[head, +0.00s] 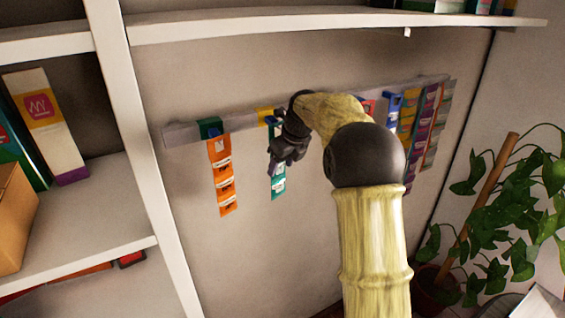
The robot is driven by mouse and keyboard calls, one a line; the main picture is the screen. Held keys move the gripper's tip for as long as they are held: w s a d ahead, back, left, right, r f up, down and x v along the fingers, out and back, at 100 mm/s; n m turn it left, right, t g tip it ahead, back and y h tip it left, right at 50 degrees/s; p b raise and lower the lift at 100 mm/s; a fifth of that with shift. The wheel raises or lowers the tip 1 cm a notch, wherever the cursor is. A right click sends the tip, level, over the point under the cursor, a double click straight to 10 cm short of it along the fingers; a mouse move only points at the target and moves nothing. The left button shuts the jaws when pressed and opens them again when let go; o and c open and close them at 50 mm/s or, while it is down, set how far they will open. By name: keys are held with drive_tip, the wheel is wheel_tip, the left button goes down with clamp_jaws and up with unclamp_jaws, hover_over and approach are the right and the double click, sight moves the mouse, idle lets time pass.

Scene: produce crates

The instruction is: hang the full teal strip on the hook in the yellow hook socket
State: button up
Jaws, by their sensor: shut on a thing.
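The teal strip (278,186) hangs down in front of the grey rail's wall, its upper part near the yellow hook socket (264,114). My gripper (274,165) is shut on the strip and covers part of its middle. A blue piece shows at the strip's top, just under the yellow socket. My wrist stands close to the right of the socket. The hook itself is too small to make out, and I cannot tell whether the strip's top is around it or in front of it.
The grey rail (182,134) runs along the wall. An orange strip (222,177) hangs left at a green socket (210,127). Several strips hang at the right, partly behind my arm, near a blue socket (393,101). White shelves (330,22) stand above and left; a plant (500,215) stands right.

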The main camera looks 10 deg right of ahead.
idle(0.3)
drive_tip(key=o, duration=1.1)
drive_tip(key=b+v, duration=0.2)
drive_tip(key=v, duration=1)
drive_tip(key=shift+a+r, duration=0.1)
